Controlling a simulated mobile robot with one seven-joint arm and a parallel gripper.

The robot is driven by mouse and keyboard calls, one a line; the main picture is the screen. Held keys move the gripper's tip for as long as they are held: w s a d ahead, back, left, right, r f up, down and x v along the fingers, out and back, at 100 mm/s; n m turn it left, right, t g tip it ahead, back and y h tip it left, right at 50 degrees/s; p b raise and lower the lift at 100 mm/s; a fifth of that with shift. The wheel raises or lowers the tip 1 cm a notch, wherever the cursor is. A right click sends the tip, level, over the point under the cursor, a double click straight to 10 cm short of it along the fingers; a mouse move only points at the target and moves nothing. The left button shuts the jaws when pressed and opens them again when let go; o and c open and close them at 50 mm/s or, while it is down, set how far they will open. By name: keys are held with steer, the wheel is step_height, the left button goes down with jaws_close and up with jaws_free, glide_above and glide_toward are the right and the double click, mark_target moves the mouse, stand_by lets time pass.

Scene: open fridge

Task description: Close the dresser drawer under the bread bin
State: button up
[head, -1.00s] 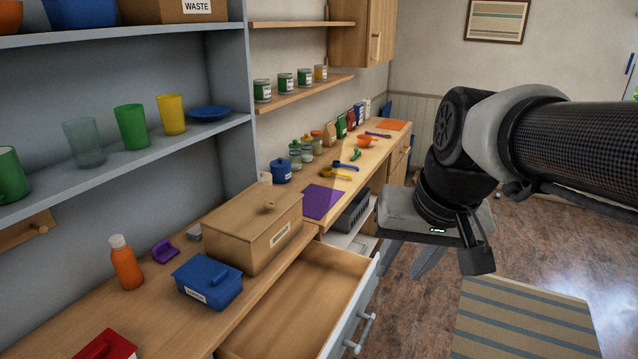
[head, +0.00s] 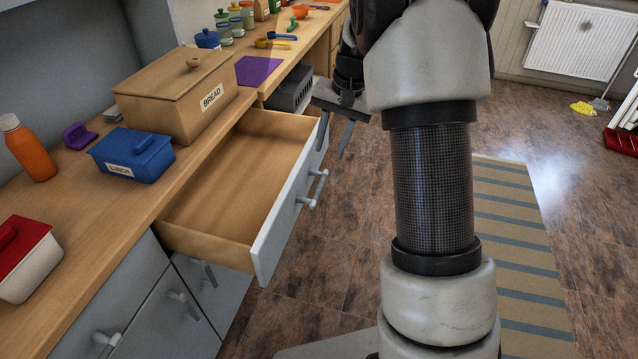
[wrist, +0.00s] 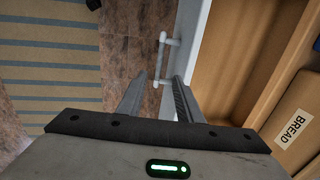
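The dresser drawer (head: 238,178) stands pulled out and empty below the counter, under the wooden bread bin (head: 165,108) labelled BREAD. Its pale front panel (head: 285,212) carries a bar handle (head: 313,189). My gripper (head: 331,147) hangs just outside the far end of the drawer front, fingers downward. In the wrist view, my gripper (wrist: 160,80) is open and empty. The handle (wrist: 161,60) shows beyond and between the fingertips, and the right finger is close to the drawer front (wrist: 190,38). I cannot tell whether it touches. The bread bin (wrist: 297,125) shows at the right.
A blue lunch box (head: 135,155), an orange bottle (head: 28,150) and a red-lidded box (head: 25,265) stand on the counter. A striped rug (head: 515,245) lies on the floor at right.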

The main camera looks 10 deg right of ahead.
mark_target(318, 188)
steer(key=f+b, duration=0.1)
steer(key=f, duration=0.3)
steer(key=w+a+f+b, duration=0.1)
steer(key=f, duration=0.4)
steer(key=a+f+b, duration=0.1)
steer(key=f, duration=0.3)
steer(key=shift+w+a+f, duration=0.15)
steer(key=shift+f, duration=0.1)
steer(key=shift+c, duration=0.2)
jaws_close()
